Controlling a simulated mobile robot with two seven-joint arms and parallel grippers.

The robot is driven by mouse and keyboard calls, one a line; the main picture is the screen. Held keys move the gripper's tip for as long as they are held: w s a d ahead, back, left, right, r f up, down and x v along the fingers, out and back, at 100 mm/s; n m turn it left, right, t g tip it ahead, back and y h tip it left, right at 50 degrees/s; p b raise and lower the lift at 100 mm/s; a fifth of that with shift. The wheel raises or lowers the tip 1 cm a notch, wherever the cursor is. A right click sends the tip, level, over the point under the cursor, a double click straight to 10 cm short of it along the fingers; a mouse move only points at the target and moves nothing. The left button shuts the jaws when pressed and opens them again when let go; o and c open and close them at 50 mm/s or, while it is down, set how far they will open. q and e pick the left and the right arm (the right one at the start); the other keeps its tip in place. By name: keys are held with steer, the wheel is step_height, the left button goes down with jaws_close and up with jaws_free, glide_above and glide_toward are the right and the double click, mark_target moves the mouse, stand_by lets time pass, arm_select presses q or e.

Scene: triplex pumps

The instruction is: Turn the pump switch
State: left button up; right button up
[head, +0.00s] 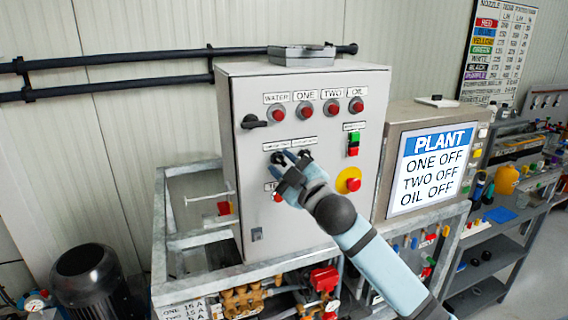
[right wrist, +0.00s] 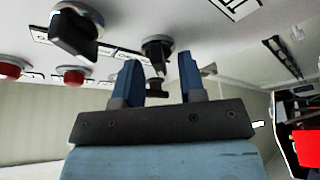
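The grey control cabinet (head: 250,200) carries two black rotary switches in its middle row. The left one (head: 277,158) shows beside my gripper in the head view; the right one (head: 305,154) is partly behind my fingers. My right gripper (head: 291,160) is at the panel in front of these switches. In the right wrist view its two blue fingers (right wrist: 160,80) stand apart, with one black switch (right wrist: 157,52) between and just beyond their tips. Gaps show on both sides of that switch. The other black switch (right wrist: 78,32) is to the left. My left gripper is out of view.
A row of red lamps (head: 332,108) sits above, with a green and red button pair (head: 353,144) and a red emergency knob (head: 350,181) at right. A PLANT screen (head: 432,168) reads one off, two off, oil off. A black handle (head: 254,122) sticks out at left.

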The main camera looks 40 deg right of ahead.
steer(key=shift+c, duration=0.4)
jaws_close()
steer(key=shift+f+m, duration=0.1)
steer(key=shift+m, duration=0.4)
steer(key=shift+m+h+b, duration=0.35)
steer(key=shift+m+h, duration=0.25)
steer(key=shift+m, duration=0.1)
steer(key=m+t+h, duration=0.1)
steer(key=m, duration=0.2)
steer(key=shift+a+h, duration=0.1)
steer(key=shift+h, duration=0.2)
steer(key=m+h, duration=0.1)
steer(key=m, duration=0.2)
steer(key=m+h, duration=0.2)
steer(key=m, duration=0.1)
steer(key=shift+m, duration=0.7)
